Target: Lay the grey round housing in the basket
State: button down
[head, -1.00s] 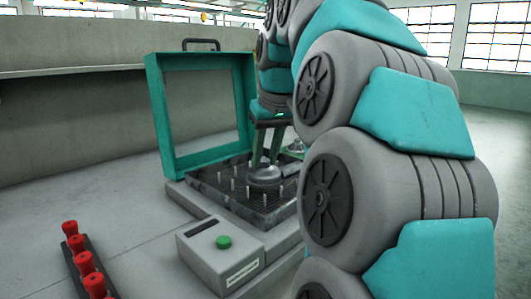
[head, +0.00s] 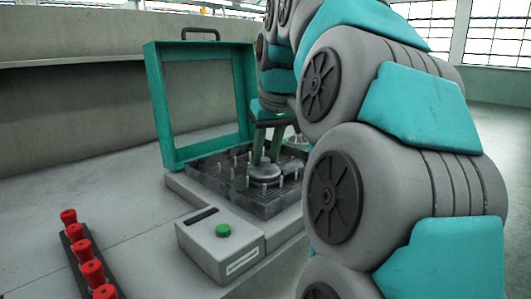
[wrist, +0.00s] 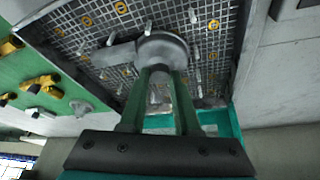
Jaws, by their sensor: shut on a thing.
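The grey round housing (head: 264,174) is between the fingers of my gripper (head: 266,158), which is shut on it. It is over the dark mesh basket (head: 226,187), among upright metal pins. In the wrist view the housing (wrist: 166,46) shows as a round body with an arm reaching left, in front of the fingertips (wrist: 160,76). The mesh of the basket (wrist: 85,38) lies behind it. I cannot tell whether the housing touches the mesh.
A teal frame lid (head: 160,110) stands open behind the basket. A grey box with a green button (head: 222,231) is in front. A rack of red knobs (head: 82,250) is at lower left. In the wrist view, yellow parts (wrist: 42,84) and another grey part (wrist: 82,107) lie on a green surface.

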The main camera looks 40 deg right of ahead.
jog(key=c, duration=0.5)
grip_release()
jog(key=shift+c, duration=0.2)
jog(key=d+p+v, duration=0.1)
jog(key=v, duration=0.6)
jog(key=shift+a+r, duration=0.4)
jog(key=shift+a, duration=0.15)
